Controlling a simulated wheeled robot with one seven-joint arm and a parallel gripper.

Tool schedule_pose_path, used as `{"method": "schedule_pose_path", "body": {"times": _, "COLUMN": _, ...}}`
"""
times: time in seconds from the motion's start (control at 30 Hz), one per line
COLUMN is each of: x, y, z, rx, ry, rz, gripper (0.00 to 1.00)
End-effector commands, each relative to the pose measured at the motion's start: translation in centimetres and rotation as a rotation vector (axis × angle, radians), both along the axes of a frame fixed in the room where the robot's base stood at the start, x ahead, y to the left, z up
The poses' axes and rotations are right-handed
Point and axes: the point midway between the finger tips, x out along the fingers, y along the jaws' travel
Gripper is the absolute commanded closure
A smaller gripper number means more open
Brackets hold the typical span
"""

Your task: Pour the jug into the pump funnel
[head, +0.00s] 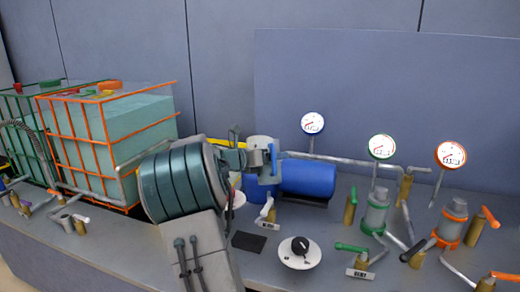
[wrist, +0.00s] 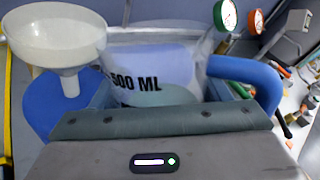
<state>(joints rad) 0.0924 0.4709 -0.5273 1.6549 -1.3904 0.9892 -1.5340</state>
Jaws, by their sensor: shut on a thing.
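A clear jug (wrist: 160,65) marked "500 ML" fills the middle of the wrist view. It has a blue handle (wrist: 262,80) on the right, and greenish liquid shows low in it. My gripper (wrist: 160,103) is shut on the jug; its fingertips are mostly hidden. The white funnel (wrist: 60,35) stands upright just left of the jug, its spout over the blue pump (wrist: 55,105). The jug's rim is beside the funnel's rim; I cannot tell whether they touch. In the head view the blue pump (head: 308,178) lies behind my arm, which hides much around the funnel.
A caged tank (head: 125,140) with orange bars stands at the left. Gauges (head: 381,147) rise behind the pump. Valves with coloured levers (head: 351,247) and a black dial (head: 299,247) crowd the bench front and right.

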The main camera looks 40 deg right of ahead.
Motion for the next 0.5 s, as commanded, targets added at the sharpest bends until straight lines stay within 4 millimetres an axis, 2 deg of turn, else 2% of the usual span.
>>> {"method": "schedule_pose_path", "body": {"times": 0.03, "x": -0.08, "y": 0.10, "z": -0.55, "rx": -0.009, "ry": -0.013, "rz": 0.001, "gripper": 0.68}}
{"method": "schedule_pose_path", "body": {"times": 0.5, "x": -0.90, "y": 0.64, "z": -1.48, "rx": -0.091, "ry": -0.139, "rz": 0.002, "gripper": 0.68}}
